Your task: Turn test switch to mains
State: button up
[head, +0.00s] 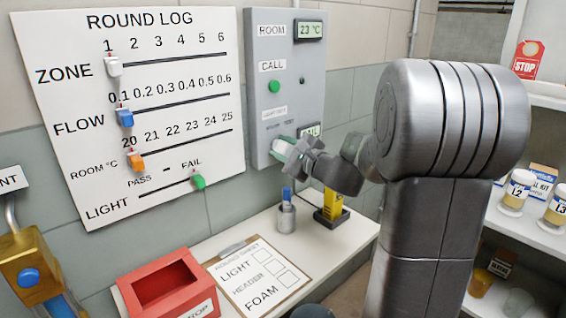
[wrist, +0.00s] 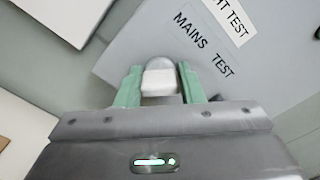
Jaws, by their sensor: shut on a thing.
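The test switch (wrist: 158,82) shows in the wrist view as a pale knob with a rounded grey top, on the grey wall panel (head: 285,50). The printed words MAINS (wrist: 190,29) and TEST (wrist: 222,64) stand above and right of it in that tilted view. My gripper (head: 284,150) is at the lower part of the panel in the head view. In the wrist view its green fingers (wrist: 160,72) are on both sides of the knob, shut on it. In the head view my gripper hides the switch, and which word it points at cannot be told.
The panel also bears a green call button (head: 274,86) and a room display (head: 309,31). A round log board (head: 130,110) hangs to its left. On the ledge below are a clipboard (head: 256,276), a red box (head: 170,283), a grey cup (head: 286,218) and a yellow device (head: 330,210).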

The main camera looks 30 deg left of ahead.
jog(key=n+b, duration=0.2)
jog(key=b, duration=0.1)
jog(key=f+n+b, duration=0.1)
jog(key=n+b, duration=0.1)
jog(key=b, duration=0.2)
jog(key=shift+s+n, duration=0.1)
jog(key=shift+n, duration=0.2)
jog(key=n+b, duration=0.2)
jog(key=b, duration=0.1)
jog(key=shift+r, duration=0.1)
jog(key=shift+r+n+b, duration=0.15)
jog(key=shift+n+b, duration=0.55)
jog(key=shift+b, duration=0.2)
jog(key=shift+r+n, duration=0.1)
jog(key=shift+n, duration=0.2)
jog(key=o, duration=1)
jog(key=shift+d, duration=0.1)
jog(key=v, duration=1.3)
jog(key=shift+s+d, duration=0.1)
jog(key=shift+d, duration=0.2)
